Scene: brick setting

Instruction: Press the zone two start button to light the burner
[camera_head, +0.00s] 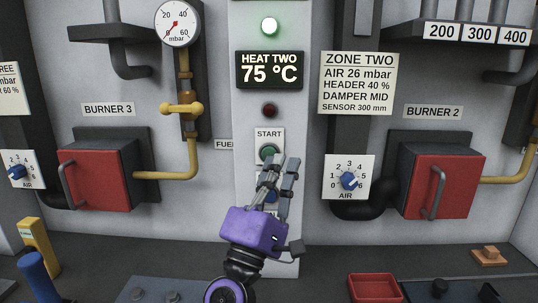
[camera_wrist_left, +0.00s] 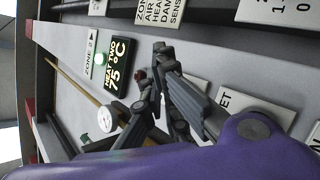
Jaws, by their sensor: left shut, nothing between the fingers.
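The START plate (camera_head: 270,133) with its green button (camera_head: 267,152) sits on the pale centre column, below a dark red lamp (camera_head: 269,110). My left gripper (camera_head: 282,164), with a purple body, is shut and empty. Its fingertips reach up to just below and right of the green button, overlapping the plate's lower part in the head view; I cannot tell whether they touch it. A blue button (camera_head: 270,196) lower down is partly hidden behind the fingers. In the left wrist view the fingers (camera_wrist_left: 165,62) cover the START button. My right gripper is not in view.
A lit green lamp (camera_head: 269,26) and a HEAT TWO display (camera_head: 269,70) reading 75 °C are above. The ZONE TWO card (camera_head: 357,83) is right of the column. Red burner doors (camera_head: 95,181) (camera_head: 444,187) protrude on both sides. A red tray (camera_head: 374,288) stands below right.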

